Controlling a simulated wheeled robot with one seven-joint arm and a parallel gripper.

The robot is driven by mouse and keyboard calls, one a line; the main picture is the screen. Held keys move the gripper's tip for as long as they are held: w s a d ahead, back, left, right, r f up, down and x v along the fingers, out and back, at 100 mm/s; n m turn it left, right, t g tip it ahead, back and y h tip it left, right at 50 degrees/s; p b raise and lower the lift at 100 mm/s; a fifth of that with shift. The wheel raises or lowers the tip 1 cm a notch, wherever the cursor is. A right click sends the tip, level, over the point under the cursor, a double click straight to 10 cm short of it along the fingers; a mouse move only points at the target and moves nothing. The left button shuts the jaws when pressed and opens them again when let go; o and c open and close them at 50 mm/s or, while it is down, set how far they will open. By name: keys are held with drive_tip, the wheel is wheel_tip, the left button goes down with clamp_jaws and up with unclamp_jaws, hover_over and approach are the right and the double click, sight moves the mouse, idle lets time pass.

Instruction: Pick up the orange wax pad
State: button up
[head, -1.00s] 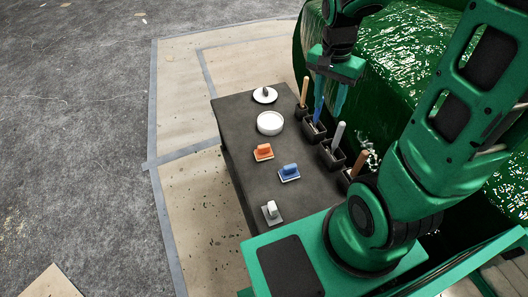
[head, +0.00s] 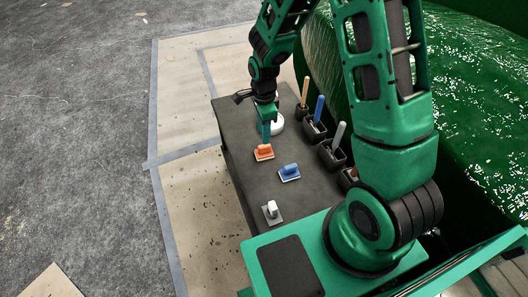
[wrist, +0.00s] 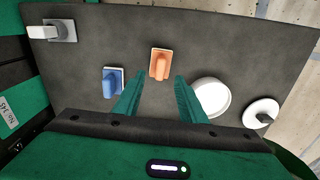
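The orange wax pad (head: 264,152) lies on the dark table (head: 240,140), near its left edge in the head view. In the wrist view the orange pad (wrist: 160,64) sits just beyond my fingertips, between their lines. My gripper (wrist: 160,82) is open, with its two green fingers apart and nothing between them. In the head view my gripper (head: 266,140) is above and just behind the pad, and its fingers overlap in that view. I cannot tell the exact height of the fingertips above the pad.
A blue pad (head: 289,172) and a grey-white pad (head: 272,211) lie nearer me on the table. A white bowl (wrist: 212,97) and a white disc with a knob (wrist: 260,113) stand to the right in the wrist view. Dark holders with upright handles (head: 314,130) line the table's right side.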

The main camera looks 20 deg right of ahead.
sight(264, 150)
drive_tip(key=shift+w+d+f, duration=0.1)
drive_tip(key=shift+f, duration=2.15)
drive_tip(key=shift+d+f, duration=0.1)
drive_tip(key=shift+f, duration=2.1)
drive_tip(key=shift+c, duration=0.4)
clamp_jaws()
